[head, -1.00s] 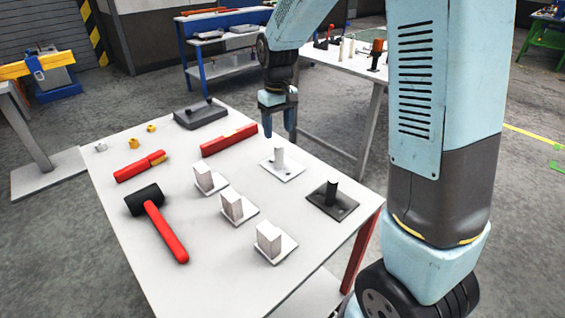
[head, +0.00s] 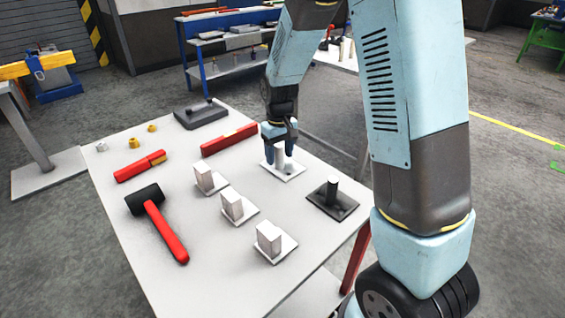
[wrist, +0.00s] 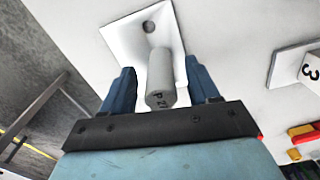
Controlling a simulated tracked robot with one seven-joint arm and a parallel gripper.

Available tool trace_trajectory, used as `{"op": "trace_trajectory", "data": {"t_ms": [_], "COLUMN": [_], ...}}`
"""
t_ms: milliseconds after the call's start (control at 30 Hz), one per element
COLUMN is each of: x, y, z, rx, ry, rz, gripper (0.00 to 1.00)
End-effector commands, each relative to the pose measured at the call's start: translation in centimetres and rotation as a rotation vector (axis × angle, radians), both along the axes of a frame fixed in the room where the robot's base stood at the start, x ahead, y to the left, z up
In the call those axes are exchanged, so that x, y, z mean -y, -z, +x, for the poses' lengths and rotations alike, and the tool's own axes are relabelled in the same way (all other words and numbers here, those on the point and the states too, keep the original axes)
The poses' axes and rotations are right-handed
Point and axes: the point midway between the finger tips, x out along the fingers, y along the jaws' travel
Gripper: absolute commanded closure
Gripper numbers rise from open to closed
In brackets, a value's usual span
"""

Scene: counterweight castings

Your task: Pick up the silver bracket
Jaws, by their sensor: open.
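The silver bracket is a light flat plate with an upright round post (head: 281,160), near the far right side of the white table. In the wrist view its plate (wrist: 128,38) shows a dark hole, and the post (wrist: 161,78) has small dark lettering on its end. My gripper (head: 281,152) points down over the bracket. Its blue fingers are open, one on each side of the post; the wrist view (wrist: 160,85) shows gaps between post and fingers. A dark bracket (head: 333,195) of similar shape stands nearer on the right.
Several white blocks on plates (head: 237,207) stand in a row left of the bracket. A mallet (head: 158,215), red tools (head: 228,140) and a grey casting (head: 201,116) lie on the table (head: 170,285). The table's right edge is close.

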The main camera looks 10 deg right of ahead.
Motion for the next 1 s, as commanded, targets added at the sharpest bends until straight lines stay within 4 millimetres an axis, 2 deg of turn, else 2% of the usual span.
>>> {"op": "trace_trajectory", "data": {"t_ms": [133,733,1000], "x": [0.01,0.08,0.09], "y": [-0.01,-0.02,-0.06], "z": [0.00,0.00,0.04], "rx": [0.000,0.000,0.001], "ry": [0.000,0.002,0.002], "rz": [0.000,0.000,0.000], "gripper": [0.42,0.99,1.00]}}
